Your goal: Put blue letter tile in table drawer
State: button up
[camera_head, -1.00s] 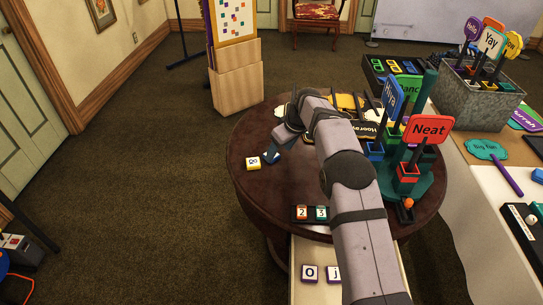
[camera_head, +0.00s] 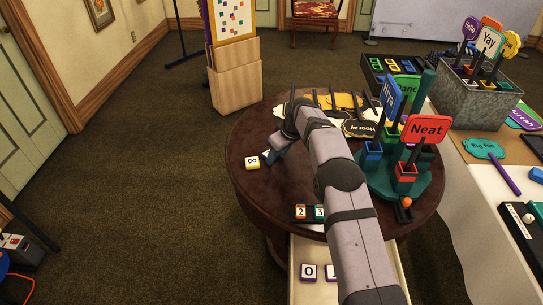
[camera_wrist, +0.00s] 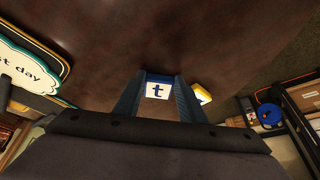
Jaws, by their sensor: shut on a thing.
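The blue letter tile (camera_wrist: 157,91), with a dark "t" on its white face, shows in the wrist view between the two fingers of my gripper (camera_wrist: 158,96). The fingers are shut on its sides. In the head view my gripper (camera_head: 271,153) is low over the left part of the round dark table (camera_head: 285,182), and the tile is mostly hidden by it. The table drawer (camera_head: 306,252) is pulled out at the front of the table, below my arm. It holds an "O" tile (camera_head: 309,272) and another tile partly covered by my arm.
A yellow tile (camera_head: 252,162) lies just left of my gripper. A green sign holder (camera_head: 385,190) fills the table's right side.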

jog(key=shift+r, duration=0.15)
notch_tip(320, 180, up, 10)
jog(key=p, duration=0.1)
dwell(0.4)
jog(key=shift+f, duration=0.2)
